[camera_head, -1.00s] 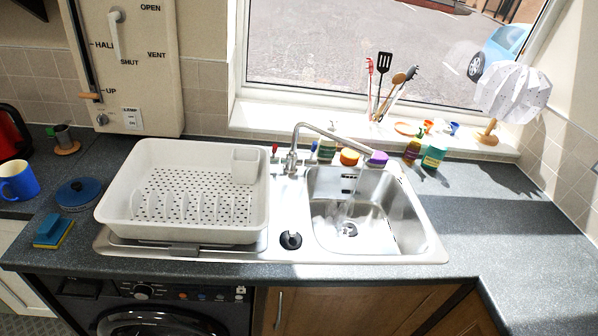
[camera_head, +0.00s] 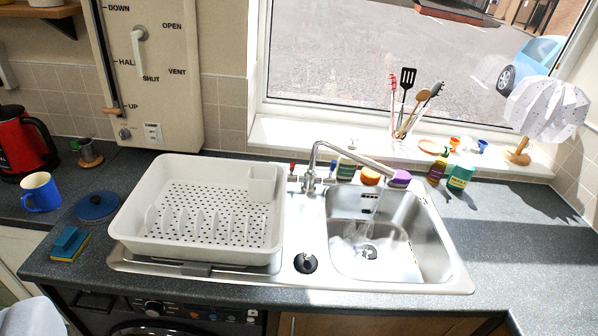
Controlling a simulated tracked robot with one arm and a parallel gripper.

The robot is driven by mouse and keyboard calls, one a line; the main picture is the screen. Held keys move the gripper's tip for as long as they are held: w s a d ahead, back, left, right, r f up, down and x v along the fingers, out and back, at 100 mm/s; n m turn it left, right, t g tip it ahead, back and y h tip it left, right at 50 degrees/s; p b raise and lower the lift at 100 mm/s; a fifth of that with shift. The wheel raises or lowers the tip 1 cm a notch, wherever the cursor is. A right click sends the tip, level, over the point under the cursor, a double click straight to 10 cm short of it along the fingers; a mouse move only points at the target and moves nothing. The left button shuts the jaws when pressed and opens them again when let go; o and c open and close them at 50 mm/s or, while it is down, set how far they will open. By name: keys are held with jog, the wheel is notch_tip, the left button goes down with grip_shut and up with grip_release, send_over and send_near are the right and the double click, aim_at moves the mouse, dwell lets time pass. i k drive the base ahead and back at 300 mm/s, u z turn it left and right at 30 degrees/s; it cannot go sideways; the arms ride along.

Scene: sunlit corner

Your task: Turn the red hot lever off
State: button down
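The chrome tap (camera_head: 312,170) stands behind the sink, its spout reaching right over the basin. A small red lever (camera_head: 292,168) shows just left of the tap's base, behind the white dish rack. It is too small for me to tell its exact angle. A faint stream of water (camera_head: 374,208) seems to fall from the spout into the steel sink basin (camera_head: 405,262). My gripper's fingers do not show. Only a pale rounded shape, possibly part of my arm, shows at the bottom left corner.
The white dish rack (camera_head: 135,228) fills the drainer left of the basin. Sponges and bottles (camera_head: 460,178) stand behind the sink. A blue mug (camera_head: 40,192), red kettle (camera_head: 22,145) and blue lid (camera_head: 97,206) are at left. The right-hand counter (camera_head: 530,235) is clear.

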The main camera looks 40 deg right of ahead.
aim_at(293, 177)
jog(key=i, duration=0.9)
jog(key=u, duration=0.05)
